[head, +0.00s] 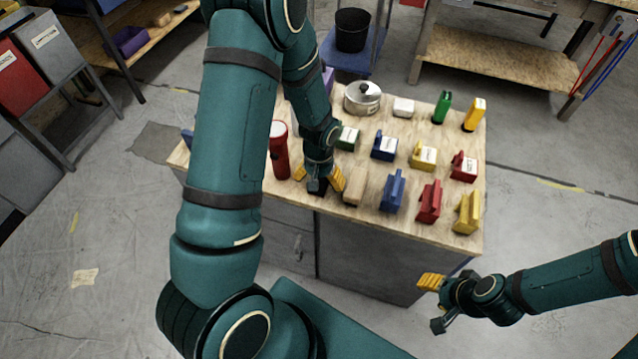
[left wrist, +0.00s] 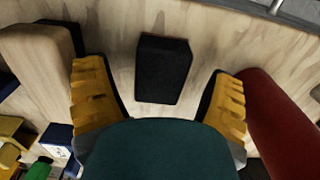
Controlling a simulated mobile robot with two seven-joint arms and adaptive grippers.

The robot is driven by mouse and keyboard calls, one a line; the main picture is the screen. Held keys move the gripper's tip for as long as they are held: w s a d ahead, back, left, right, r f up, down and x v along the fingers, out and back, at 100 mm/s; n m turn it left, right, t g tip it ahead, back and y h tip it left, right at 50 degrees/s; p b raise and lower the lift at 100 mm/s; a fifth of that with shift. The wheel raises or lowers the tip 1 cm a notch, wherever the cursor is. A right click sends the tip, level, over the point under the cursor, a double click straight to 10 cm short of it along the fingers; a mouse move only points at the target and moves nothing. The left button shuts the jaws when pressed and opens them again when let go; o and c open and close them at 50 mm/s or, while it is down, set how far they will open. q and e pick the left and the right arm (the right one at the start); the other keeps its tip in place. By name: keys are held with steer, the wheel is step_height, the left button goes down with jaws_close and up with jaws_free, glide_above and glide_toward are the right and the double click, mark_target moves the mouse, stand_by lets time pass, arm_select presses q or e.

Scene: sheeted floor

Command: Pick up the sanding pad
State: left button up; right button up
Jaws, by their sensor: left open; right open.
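A small black block (left wrist: 163,70), which looks like the sanding pad, lies on the wooden tabletop between the fingers of my left gripper in the left wrist view. In the head view only a dark bit of it (head: 317,187) shows beneath that gripper. My left gripper (head: 319,180) is open, pointing down over the block; both yellow fingers stand apart from it in the left wrist view (left wrist: 160,100). My right gripper (head: 434,304) is open and empty, off the table's front right corner.
A beige block (head: 354,187) stands close right of my left gripper, and a red cylinder (head: 279,152) close left. Several coloured tools and boxes fill the table's right half. The table's front edge (head: 400,236) is near.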

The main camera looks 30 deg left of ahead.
arm_select(q)
steer(key=c, duration=1.2)
step_height(320, 180, up, 10)
steer(key=p, duration=0.2)
steer(key=shift+p, duration=0.35)
